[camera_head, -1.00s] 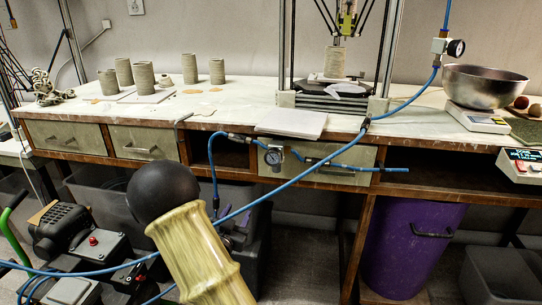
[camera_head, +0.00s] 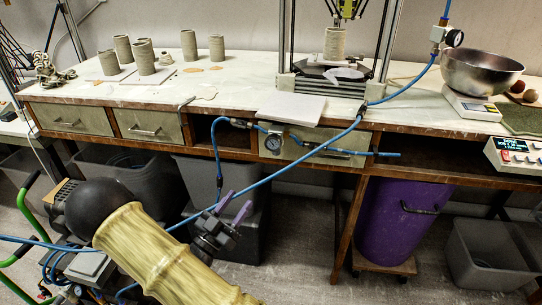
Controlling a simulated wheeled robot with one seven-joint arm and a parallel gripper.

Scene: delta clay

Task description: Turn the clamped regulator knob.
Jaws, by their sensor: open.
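A regulator with a round pressure gauge (camera_head: 273,143) hangs at the front edge of the workbench, in front of the drawers. Blue air hose runs into it from both sides. Its knob is too small to tell apart from the body. My gripper (camera_head: 234,204) shows below and to the left of the regulator, with two purple fingers spread apart and pointing up to the right. It is open and empty, and appears apart from the regulator.
A purple bin (camera_head: 395,225) stands under the bench. Clay cylinders stand on the worktop (camera_head: 240,85).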

